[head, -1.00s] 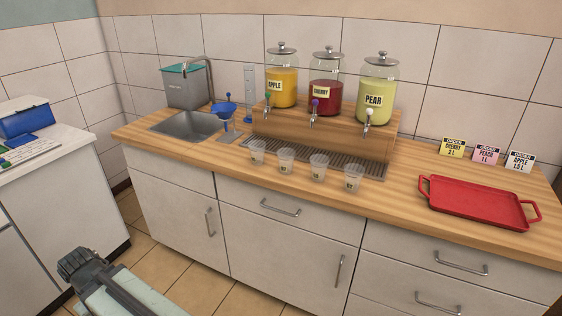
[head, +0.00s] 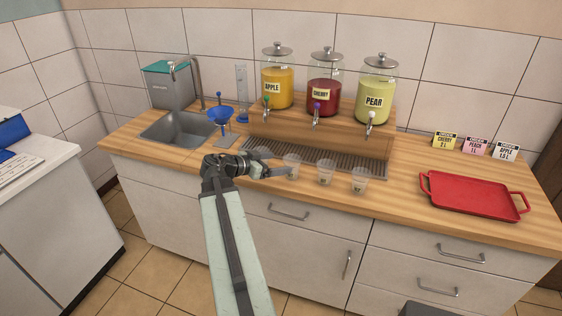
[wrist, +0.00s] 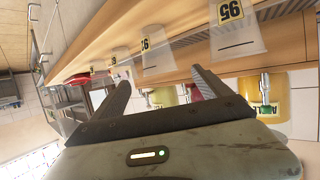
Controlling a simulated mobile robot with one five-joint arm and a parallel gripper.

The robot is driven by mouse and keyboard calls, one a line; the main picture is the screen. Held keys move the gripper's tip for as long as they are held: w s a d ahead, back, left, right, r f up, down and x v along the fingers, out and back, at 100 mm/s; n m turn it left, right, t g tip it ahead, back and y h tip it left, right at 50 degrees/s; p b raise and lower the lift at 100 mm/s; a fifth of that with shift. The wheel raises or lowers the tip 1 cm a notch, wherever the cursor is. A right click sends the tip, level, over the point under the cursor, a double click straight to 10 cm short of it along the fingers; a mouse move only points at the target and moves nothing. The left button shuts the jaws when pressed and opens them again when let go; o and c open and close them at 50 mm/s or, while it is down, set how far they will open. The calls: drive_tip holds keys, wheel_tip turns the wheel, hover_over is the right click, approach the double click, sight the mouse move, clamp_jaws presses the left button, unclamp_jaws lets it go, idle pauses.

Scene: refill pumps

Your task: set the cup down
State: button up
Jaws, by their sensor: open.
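Several clear plastic cups stand upright in a row on the wooden counter in front of the drip grille. In the head view, the second cup from the left (head: 291,160) is just behind my fingertips, and two cups, the third (head: 325,172) and the rightmost (head: 359,181), stand clear to the right. The leftmost cup is mostly hidden by my arm. My gripper (head: 284,169) is open over the counter's front edge, with no cup seen held. In the wrist view, the jaws (wrist: 161,78) are apart; a near cup (wrist: 236,32) marked 95 and a farther cup (wrist: 160,52) show beyond them.
Apple (head: 277,87), cherry (head: 324,95) and pear (head: 375,101) dispensers stand on a wooden riser. A red tray (head: 473,195) lies at right, near order cards (head: 475,146). Counter between cups and tray is clear.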

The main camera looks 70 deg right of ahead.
sight(298, 161)
drive_tip(key=b+x, duration=0.3)
drive_tip(key=x, duration=0.5)
drive_tip(key=c, duration=1.5)
wheel_tip(298, 161, up, 10)
drive_tip(key=p, duration=1)
drive_tip(key=shift+r, duration=0.2)
drive_tip(key=shift+c, duration=0.2)
drive_tip(key=shift+f, duration=0.15)
